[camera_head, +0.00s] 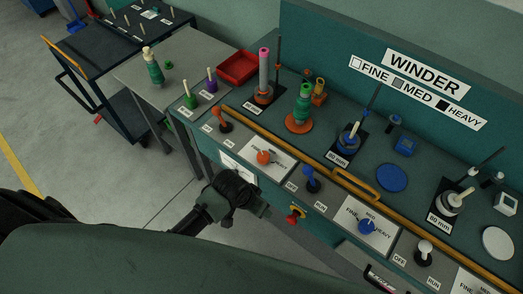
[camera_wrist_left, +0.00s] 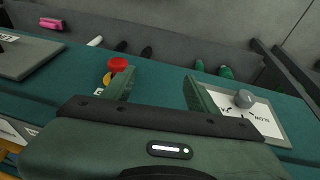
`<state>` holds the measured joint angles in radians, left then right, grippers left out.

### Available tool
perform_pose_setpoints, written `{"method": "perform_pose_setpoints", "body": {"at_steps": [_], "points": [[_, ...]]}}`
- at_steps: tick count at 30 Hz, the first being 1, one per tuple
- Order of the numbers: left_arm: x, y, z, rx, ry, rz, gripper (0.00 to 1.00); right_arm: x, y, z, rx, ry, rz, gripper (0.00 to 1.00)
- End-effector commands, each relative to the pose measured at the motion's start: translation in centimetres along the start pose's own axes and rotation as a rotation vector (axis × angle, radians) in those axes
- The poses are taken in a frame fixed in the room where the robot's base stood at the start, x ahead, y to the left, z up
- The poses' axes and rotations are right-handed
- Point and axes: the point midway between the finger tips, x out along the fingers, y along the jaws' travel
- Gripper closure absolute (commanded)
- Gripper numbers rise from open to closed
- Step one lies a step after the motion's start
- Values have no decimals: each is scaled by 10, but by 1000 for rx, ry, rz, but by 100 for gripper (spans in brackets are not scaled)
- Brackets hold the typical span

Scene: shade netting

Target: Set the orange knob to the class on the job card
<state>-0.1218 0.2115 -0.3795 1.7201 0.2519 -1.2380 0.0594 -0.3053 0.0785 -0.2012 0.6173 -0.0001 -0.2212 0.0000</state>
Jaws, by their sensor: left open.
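The orange knob (camera_head: 264,157) sits on a white dial plate (camera_head: 282,165) on the bench's near side, in the head view. MED and HEAVY show on similar plates; which class this knob points at is too small to tell. My left gripper (camera_head: 262,208) is just in front of the bench's front face, below and nearer than the orange knob, apart from it. In the left wrist view its two fingers (camera_wrist_left: 155,90) are open with nothing between them. No job card can be made out for certain. My right gripper is out of view.
A yellow rail (camera_head: 290,150) runs along the bench, with an orange lever (camera_head: 222,118) and blue lever (camera_head: 311,177) nearby. A red button (camera_head: 293,216) juts from the front; it also shows in the left wrist view (camera_wrist_left: 117,62), with a grey knob (camera_wrist_left: 244,98) on a white plate.

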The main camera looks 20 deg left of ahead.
Motion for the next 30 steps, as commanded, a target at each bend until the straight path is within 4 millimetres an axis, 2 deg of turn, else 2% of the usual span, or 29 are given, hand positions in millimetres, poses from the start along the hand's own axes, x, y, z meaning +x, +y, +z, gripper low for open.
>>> {"method": "perform_pose_setpoints", "body": {"at_steps": [1, 10, 15, 20, 26, 30], "points": [[-17, 6, -12, 20, 12, 9, 41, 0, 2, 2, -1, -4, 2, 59], [-104, 49, -53, 175, 13, 73, 41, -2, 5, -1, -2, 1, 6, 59], [-118, 57, -69, 255, -25, 88, 41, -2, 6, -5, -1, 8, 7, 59], [-119, 53, -85, 306, -71, 81, 41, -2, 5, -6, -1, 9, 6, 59], [-121, 30, -113, 344, -152, 40, 41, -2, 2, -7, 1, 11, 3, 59], [-129, -3, -137, 338, -221, -14, 41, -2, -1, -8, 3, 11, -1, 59]]}}
